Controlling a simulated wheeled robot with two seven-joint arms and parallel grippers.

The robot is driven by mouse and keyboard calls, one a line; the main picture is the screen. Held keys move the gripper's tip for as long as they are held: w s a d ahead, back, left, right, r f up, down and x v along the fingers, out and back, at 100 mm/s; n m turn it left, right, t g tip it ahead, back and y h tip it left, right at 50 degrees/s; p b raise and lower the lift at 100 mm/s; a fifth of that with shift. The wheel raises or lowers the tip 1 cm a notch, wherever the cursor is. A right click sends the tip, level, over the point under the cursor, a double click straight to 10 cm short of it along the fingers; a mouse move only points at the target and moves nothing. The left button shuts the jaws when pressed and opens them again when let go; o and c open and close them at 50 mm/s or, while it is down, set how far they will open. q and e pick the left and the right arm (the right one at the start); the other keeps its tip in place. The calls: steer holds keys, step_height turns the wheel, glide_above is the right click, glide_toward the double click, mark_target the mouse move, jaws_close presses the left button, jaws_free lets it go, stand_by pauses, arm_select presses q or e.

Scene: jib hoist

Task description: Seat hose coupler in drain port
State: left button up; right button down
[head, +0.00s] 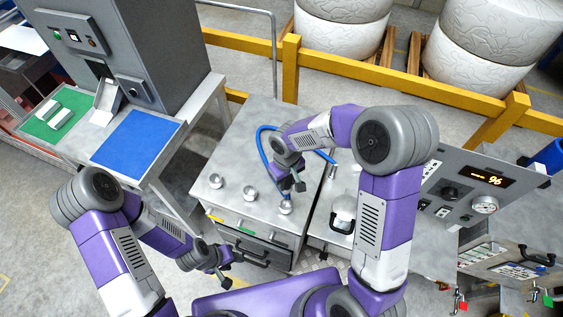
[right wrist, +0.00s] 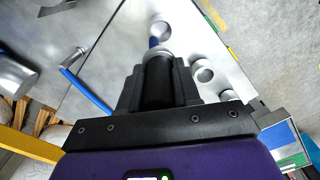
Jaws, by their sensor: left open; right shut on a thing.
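My right gripper (head: 297,186) is over the steel bench top, shut on the hose coupler. In the right wrist view the coupler's silver end (right wrist: 152,54) shows just past the fingers (right wrist: 157,80); the fingers hide the rest of it. The blue hose (head: 262,147) arcs over the bench behind the gripper. Three round silver ports stand in a row: left (head: 215,181), middle (head: 250,192) and right (head: 285,207). The gripper is closest to the right port, and the coupler appears apart from it. Which port is the drain is unclear. My left gripper (head: 222,274) is open and empty, in front of the bench.
Yellow, green and orange tags (head: 246,231) mark the bench's front edge above a black handle. A blue mat (head: 137,142) lies on the left table. A yellow rail (head: 400,85) runs behind.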

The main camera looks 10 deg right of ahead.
mark_target(287, 190)
steer(key=shift+s+f, duration=0.1)
steer(key=shift+s, duration=0.45)
step_height(287, 190, down, 5)
steer(key=b, duration=0.4)
steer(key=shift+f, duration=0.15)
arm_select(q)
steer(key=f, duration=0.2)
steer(key=s+f, duration=0.1)
steer(key=f, duration=0.1)
arm_select(e)
steer(key=shift+f, duration=0.2)
arm_select(q)
steer(key=shift+f+b, duration=0.25)
steer(key=shift+b, duration=0.1)
arm_select(e)
steer(key=shift+f, duration=0.1)
steer(key=shift+f+b, duration=1.85)
steer(key=shift+f, duration=0.05)
arm_select(q)
step_height(287, 190, down, 3)
steer(key=shift+f, duration=0.2)
arm_select(e)
steer(key=c, duration=0.7)
jaws_free()
steer(key=shift+r, duration=0.1)
steer(key=shift+r, duration=0.1)
